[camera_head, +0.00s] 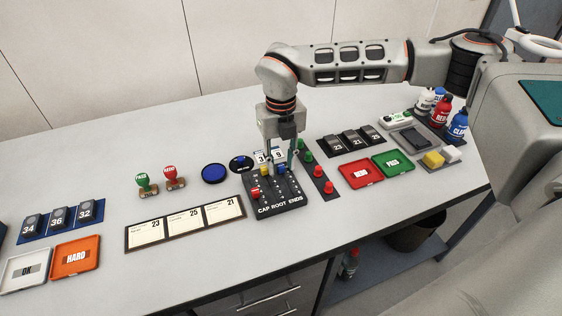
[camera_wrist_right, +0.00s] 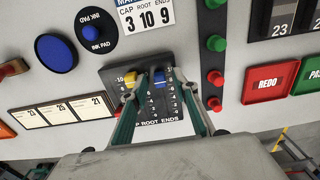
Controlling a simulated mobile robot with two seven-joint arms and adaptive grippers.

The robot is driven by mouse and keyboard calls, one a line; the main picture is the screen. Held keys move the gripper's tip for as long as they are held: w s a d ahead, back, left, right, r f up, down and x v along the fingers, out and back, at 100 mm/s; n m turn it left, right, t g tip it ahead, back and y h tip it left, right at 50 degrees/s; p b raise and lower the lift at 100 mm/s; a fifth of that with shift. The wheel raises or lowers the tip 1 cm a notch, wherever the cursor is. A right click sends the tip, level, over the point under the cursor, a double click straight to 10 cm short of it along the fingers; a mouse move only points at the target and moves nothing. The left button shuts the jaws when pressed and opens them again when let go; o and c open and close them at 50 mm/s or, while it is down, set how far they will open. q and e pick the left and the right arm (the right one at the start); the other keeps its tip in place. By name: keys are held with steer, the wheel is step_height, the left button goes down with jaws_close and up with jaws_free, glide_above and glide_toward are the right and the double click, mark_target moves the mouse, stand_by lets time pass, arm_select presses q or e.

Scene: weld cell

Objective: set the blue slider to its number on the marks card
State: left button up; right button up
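The dark slider board (camera_head: 285,206) is labelled CAP, ROOT, ENDS; it also shows in the right wrist view (camera_wrist_right: 108,76). Its blue slider (camera_wrist_right: 159,77) is near the top of the right track, close to the yellow slider (camera_wrist_right: 130,77). The red slider (camera_head: 255,190) is lower on the left track. The marks card (camera_wrist_right: 147,17) reads CAP 3, ROOT 10, ENDS 9. My right gripper (camera_wrist_right: 160,78) points down over the board. Its fingers are apart, on either side of the blue slider, with gaps visible. Contact cannot be told. My left gripper is out of view.
A strip of green and red buttons (camera_head: 319,174) stands just right of the board. A blue ink pad (camera_head: 214,173) and a dark round pad (camera_head: 240,163) are left. A three-card holder (camera_head: 184,222) lies front left; red (camera_head: 361,174) and green (camera_head: 393,163) trays lie right.

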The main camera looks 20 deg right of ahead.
mark_target(281, 166)
steer(key=shift+r, duration=0.1)
step_height(281, 166, up, 12)
stand_by(0.5)
stand_by(0.4)
